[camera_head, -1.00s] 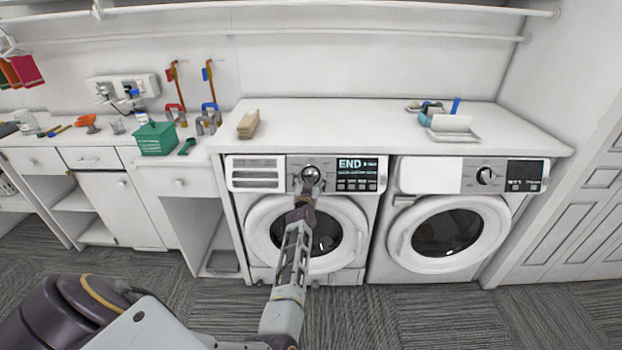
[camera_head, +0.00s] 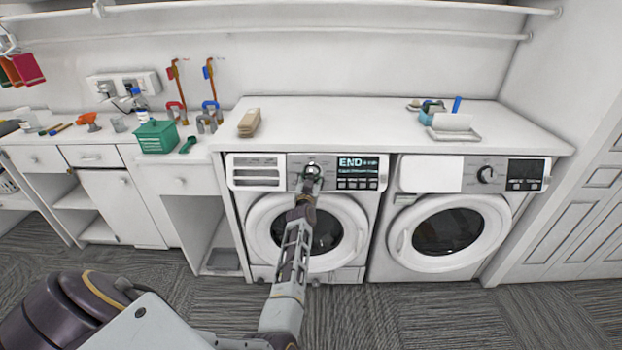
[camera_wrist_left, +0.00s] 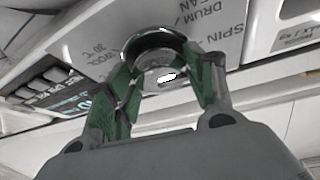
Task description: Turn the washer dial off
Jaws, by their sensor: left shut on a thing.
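The washer (camera_head: 262,225) is the left of two white front-loading machines. Its display (camera_head: 358,172) reads END. The washer dial (camera_head: 313,168) is a round silver knob on the control panel, mostly covered by my gripper in the head view. My left gripper (camera_head: 313,182) is at the dial, with its fingers closed around it. In the left wrist view the green-padded fingers (camera_wrist_left: 165,88) sit on either side of the dial (camera_wrist_left: 158,58), below printed labels such as SPIN and DRUM CLEAN. My right gripper is not in view.
A second machine (camera_head: 445,230) with its own dial (camera_head: 486,174) stands to the right. The white countertop (camera_head: 340,118) above holds a tan block (camera_head: 249,123) and a tray (camera_head: 455,133). A green box (camera_head: 156,137) sits on the left counter. The carpet floor in front is clear.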

